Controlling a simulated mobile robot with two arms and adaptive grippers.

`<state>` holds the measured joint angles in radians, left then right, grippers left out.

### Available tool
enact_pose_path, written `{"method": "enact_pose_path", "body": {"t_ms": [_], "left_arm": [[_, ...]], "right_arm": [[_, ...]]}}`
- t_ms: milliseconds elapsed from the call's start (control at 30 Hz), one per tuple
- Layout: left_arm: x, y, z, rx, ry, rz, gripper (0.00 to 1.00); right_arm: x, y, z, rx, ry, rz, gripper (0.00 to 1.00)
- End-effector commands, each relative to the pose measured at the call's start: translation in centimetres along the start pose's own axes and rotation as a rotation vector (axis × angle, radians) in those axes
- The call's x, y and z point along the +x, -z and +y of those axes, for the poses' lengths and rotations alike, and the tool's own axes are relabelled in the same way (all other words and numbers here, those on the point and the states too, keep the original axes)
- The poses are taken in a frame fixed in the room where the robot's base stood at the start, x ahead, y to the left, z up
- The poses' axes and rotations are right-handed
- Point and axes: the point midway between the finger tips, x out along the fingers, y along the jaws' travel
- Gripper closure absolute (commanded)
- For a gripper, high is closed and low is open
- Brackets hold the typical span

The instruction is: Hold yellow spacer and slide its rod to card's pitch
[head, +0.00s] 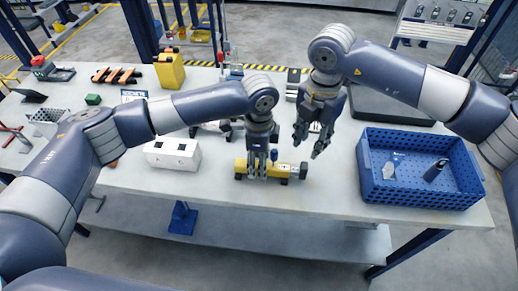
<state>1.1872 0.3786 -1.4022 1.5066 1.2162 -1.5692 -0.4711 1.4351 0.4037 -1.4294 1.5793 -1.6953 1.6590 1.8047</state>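The yellow spacer (271,168) lies on the white table near its front edge, with dark feet at its ends. A small pale and blue knob (274,155) stands on top. A short grey rod end (303,170) shows at its right end. My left gripper (257,172) points down over the left half of the spacer, with its fingers closed on the body and hiding part of it. My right gripper (311,144) is open and empty, above and to the right of the spacer. A small card (134,95) stands at the back left; its print is too small to read.
A blue perforated crate (365,166) with a few items stands at the right. A white block with dark openings (172,154) is left of the spacer. A yellow block (170,72) and orange parts (116,76) are at the back left. The table's front strip is clear.

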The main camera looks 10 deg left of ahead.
Motion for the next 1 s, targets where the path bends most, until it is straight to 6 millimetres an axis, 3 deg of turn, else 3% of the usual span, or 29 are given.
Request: {"method": "enact_pose_path", "body": {"t_ms": [200, 467, 500, 700, 1000], "left_arm": [[1.6, 0.0, 0.0, 0.000, 0.001, 0.000, 0.50], [1.8, 0.0, 0.0, 0.001, 0.002, 0.001, 0.50], [1.8, 0.0, 0.0, 0.001, 0.002, 0.001, 0.52], [1.8, 0.0, 0.0, 0.000, 0.001, 0.001, 0.98], [1.7, 0.0, 0.0, 0.000, 0.001, 0.001, 1.00]], "right_arm": [[0.0, 0.0, 0.0, 0.000, 0.000, 0.000, 0.67], [0.0, 0.0, 0.0, 0.000, 0.000, 0.000, 0.67], [0.0, 0.0, 0.0, 0.000, 0.000, 0.000, 0.67], [0.0, 0.0, 0.0, 0.000, 0.000, 0.000, 0.67], [0.0, 0.0, 0.0, 0.000, 0.000, 0.000, 0.67]]}}
